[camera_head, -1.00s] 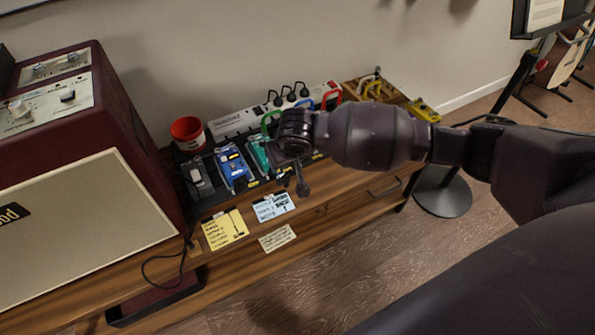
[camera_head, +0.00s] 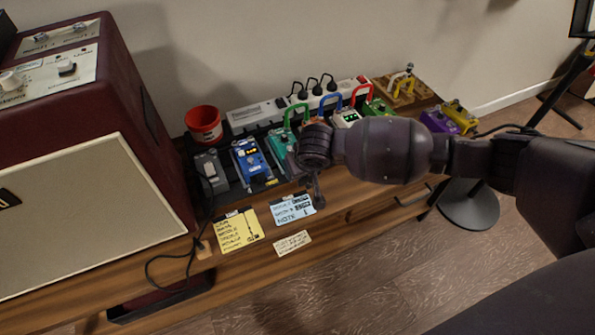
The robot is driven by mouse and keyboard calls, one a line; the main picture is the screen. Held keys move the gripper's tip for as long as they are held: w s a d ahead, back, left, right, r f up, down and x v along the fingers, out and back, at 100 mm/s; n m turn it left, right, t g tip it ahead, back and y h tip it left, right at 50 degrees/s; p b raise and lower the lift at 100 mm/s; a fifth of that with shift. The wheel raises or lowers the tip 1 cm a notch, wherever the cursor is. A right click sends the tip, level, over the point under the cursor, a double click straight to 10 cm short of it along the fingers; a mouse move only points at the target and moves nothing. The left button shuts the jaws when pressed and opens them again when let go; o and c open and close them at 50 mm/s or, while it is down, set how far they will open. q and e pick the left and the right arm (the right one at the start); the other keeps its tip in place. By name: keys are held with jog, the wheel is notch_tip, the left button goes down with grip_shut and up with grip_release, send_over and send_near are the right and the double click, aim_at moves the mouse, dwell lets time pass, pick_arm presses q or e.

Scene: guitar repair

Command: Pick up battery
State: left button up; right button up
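I cannot make out a battery; it may be hidden or too small to tell. My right arm comes in from the right, and its gripper (camera_head: 314,190) points down at the front of the pedal row, close to the teal pedal (camera_head: 282,147). The wrist hides most of the fingers, so I cannot see whether they are open or hold anything. A blue pedal (camera_head: 250,162) and a grey pedal (camera_head: 211,172) sit left of the gripper. My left gripper is out of view.
A red cup (camera_head: 204,124) stands behind the pedals, beside a white power strip (camera_head: 262,113). A large amplifier (camera_head: 85,220) fills the left. Yellow (camera_head: 238,231), blue (camera_head: 292,208) and cream notes (camera_head: 293,243) lie along the wooden bench's front. Purple and yellow pedals (camera_head: 460,115) sit at right.

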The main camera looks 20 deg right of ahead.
jog(key=shift+w+f, duration=0.15)
jog(key=shift+f, duration=0.45)
jog(key=shift+w+r, duration=0.1)
jog(key=shift+r, duration=0.15)
jog(key=c, duration=0.3)
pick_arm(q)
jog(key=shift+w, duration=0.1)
pick_arm(e)
grip_shut()
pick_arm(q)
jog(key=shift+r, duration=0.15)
pick_arm(e)
jog(key=shift+r, duration=0.1)
jog(key=shift+r, duration=0.35)
notch_tip(320, 180, up, 5)
jog(key=shift+w+r+p, duration=0.1)
jog(key=shift+r+p, duration=0.05)
jog(key=shift+p, duration=1)
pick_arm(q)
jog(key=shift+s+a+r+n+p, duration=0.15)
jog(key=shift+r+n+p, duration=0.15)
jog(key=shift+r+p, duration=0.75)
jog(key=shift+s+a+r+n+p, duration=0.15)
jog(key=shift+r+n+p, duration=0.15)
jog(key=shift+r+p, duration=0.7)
pick_arm(e)
notch_tip(320, 180, up, 14)
jog(key=shift+p, duration=0.3)
